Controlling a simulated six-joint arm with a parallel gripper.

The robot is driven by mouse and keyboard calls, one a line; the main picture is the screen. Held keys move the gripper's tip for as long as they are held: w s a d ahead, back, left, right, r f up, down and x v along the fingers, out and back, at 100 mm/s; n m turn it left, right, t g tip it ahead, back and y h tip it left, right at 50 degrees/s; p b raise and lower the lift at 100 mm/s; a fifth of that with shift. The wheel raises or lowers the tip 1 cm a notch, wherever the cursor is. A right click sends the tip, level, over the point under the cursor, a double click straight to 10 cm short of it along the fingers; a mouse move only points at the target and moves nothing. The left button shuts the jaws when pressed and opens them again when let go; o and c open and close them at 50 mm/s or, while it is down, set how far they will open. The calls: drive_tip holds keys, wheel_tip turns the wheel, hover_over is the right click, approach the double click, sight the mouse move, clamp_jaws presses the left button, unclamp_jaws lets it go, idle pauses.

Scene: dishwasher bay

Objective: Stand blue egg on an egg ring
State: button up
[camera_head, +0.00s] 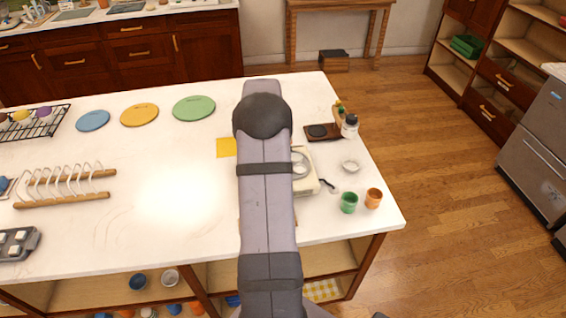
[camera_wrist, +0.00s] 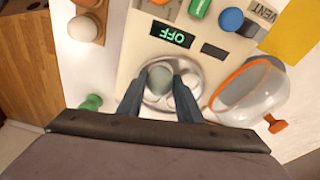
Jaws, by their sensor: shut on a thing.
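In the wrist view my gripper (camera_wrist: 160,82) is shut on a pale grey-blue egg (camera_wrist: 159,76), one finger on each side. The egg is over the round metal plate (camera_wrist: 151,101) of a cream egg cooker (camera_wrist: 133,56), whose display reads OFF. Pale round shapes show on the plate around the egg; I cannot tell whether they are rings or eggs. Whether the egg touches a ring is hidden. In the head view the cooker (camera_head: 309,186) is partly behind my arm, and my gripper and the egg are hidden.
A clear lid (camera_wrist: 247,90) with an orange rim lies close beside the plate. Green (camera_head: 349,203) and orange (camera_head: 373,199) cups stand near the table's right edge. The table's middle is clear.

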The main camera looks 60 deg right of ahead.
drive_tip(key=o, duration=0.7)
drive_tip(key=shift+r, duration=0.1)
drive_tip(key=o, duration=0.4)
drive_tip(key=shift+s+a, duration=0.1)
